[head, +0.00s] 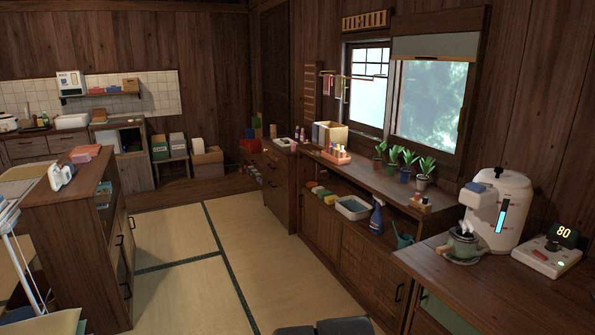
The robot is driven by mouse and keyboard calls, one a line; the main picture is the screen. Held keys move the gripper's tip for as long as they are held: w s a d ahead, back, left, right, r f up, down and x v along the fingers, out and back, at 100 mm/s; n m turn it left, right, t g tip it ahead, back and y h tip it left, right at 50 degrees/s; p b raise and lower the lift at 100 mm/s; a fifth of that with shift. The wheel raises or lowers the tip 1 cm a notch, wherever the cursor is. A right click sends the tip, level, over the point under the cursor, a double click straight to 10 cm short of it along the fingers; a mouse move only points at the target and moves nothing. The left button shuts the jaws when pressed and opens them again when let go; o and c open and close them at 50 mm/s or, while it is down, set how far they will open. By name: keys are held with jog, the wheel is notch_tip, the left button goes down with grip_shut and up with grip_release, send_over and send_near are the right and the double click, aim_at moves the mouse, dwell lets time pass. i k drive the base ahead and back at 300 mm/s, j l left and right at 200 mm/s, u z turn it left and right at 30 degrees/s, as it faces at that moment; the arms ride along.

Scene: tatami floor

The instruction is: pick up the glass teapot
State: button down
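A small grey-green pot (462,243) stands on a saucer or small tray (462,257) on the wooden counter at the right. It is under the spout of a white water dispenser. It may be the glass teapot, but it is too small and dim to tell whether it is glass. I see no other clear teapot. My gripper is not in view. Dark grey shapes at the bottom edge may be part of my own body.
The white dispenser (504,208) stands close behind the pot, and a device reading 80 (548,256) stands to its right. A long cabinet (364,176) with potted plants runs along the wall. A wooden cabinet (82,235) stands left. The tatami floor (225,265) between is open.

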aim_at(459, 247)
jog(key=z, duration=1.25)
